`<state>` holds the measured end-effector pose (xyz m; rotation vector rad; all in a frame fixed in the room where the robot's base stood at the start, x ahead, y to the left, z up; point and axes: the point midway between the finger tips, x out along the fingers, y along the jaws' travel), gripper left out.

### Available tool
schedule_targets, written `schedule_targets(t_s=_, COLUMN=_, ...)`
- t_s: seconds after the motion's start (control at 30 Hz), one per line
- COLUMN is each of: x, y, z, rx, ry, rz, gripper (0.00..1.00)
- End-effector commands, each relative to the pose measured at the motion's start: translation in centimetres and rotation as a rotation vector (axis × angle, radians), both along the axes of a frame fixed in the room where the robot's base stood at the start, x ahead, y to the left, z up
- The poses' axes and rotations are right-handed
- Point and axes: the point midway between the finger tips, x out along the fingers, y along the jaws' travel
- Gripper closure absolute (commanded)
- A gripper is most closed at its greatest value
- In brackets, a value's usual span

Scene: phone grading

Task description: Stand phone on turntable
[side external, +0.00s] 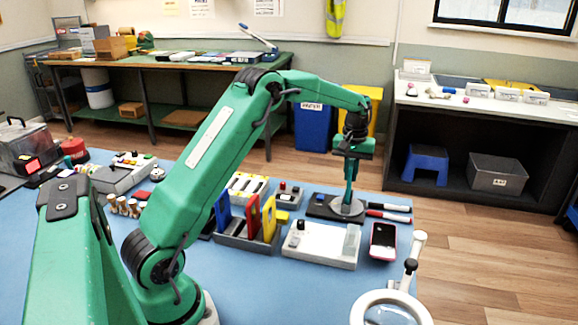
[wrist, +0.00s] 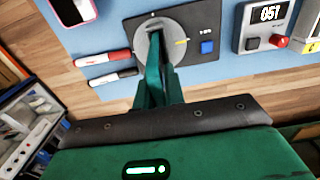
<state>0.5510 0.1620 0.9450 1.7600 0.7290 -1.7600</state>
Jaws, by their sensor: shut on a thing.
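The phone (side external: 383,236) has a pink edge and a dark face and lies on the blue mat at the right. It also shows at the top left of the wrist view (wrist: 72,10), partly cut off. The turntable (side external: 318,208) is a grey disc on a black base; the wrist view shows its disc (wrist: 181,32), a yellow mark and a blue button. My gripper (side external: 347,203) points down over the disc. In the wrist view its fingers (wrist: 154,45) are shut on a dark raised part at the disc's middle, mostly hidden by them. The phone is apart from my gripper.
Red and black pens (side external: 388,211) lie right of the turntable. A white tester (side external: 320,243) stands in front of it, with a rack of coloured cards (side external: 248,233) to the left. A magnifier (side external: 392,305) stands at the front right. A digital display unit (wrist: 265,25) stands near the turntable.

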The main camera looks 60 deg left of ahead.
Motion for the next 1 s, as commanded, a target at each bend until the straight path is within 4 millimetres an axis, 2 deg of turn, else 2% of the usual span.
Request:
schedule_targets(t_s=0.4, x=0.00, y=0.00, z=-0.88, rx=0.000, ry=0.000, rz=0.000, gripper=1.00)
schedule_targets(t_s=0.8, x=0.01, y=0.01, z=-0.94, rx=0.000, ry=0.000, rz=0.000, gripper=1.00)
schedule_targets(t_s=0.83, x=0.01, y=0.01, z=-0.93, rx=0.000, ry=0.000, rz=0.000, gripper=0.87)
schedule_targets(t_s=0.9, x=0.01, y=0.01, z=-0.93, rx=0.000, ry=0.000, rz=0.000, gripper=0.74)
schedule_targets(t_s=0.97, x=0.01, y=0.00, z=-0.93, rx=0.000, ry=0.000, rz=0.000, gripper=0.64)
schedule_targets(t_s=1.0, x=0.00, y=0.00, z=-0.93, rx=0.000, ry=0.000, rz=0.000, gripper=0.64)
